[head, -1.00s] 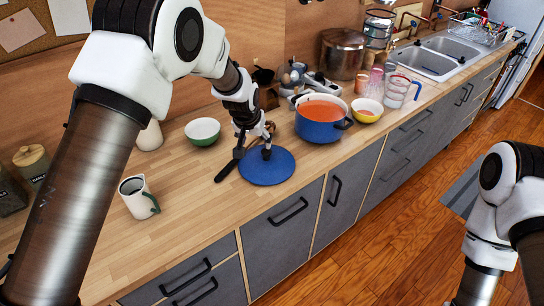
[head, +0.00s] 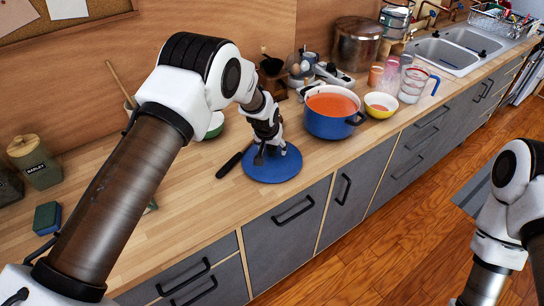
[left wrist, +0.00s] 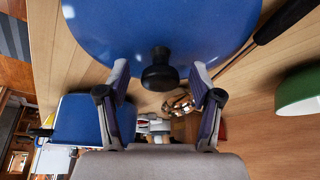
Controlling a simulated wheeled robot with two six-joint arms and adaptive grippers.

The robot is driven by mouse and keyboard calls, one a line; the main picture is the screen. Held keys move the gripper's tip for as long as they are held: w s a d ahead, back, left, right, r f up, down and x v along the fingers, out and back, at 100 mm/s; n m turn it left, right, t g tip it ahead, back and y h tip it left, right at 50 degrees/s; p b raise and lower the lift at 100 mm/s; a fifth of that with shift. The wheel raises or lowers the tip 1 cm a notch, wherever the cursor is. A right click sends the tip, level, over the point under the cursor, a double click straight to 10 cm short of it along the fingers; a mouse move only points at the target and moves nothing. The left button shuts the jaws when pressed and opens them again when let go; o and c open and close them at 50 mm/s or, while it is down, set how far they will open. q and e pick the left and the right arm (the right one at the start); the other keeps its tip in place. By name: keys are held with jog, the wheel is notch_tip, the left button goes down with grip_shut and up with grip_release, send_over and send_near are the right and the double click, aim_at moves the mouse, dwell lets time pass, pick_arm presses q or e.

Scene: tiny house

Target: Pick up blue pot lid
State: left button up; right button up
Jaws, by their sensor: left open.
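The blue pot lid (head: 262,176) lies flat on the wooden counter near its front edge. My left gripper (head: 270,155) is right above it, pointing down. In the left wrist view the lid (left wrist: 210,25) fills the top, and its black knob (left wrist: 160,76) stands between the two open fingertips of my left gripper (left wrist: 160,72). I see a gap on each side of the knob. My right arm shows at the lower right of the head view; its gripper is out of frame.
A blue pot (head: 332,126) with orange contents stands right of the lid. A dark-handled utensil (head: 233,161) lies close to its left. A green bowl (head: 215,124) is partly hidden behind my left arm. A yellow bowl (head: 380,105) stands beyond the pot.

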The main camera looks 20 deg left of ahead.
pick_arm(q)
jog(key=shift+s+r, duration=0.1)
jog(key=c, duration=0.3)
grip_shut()
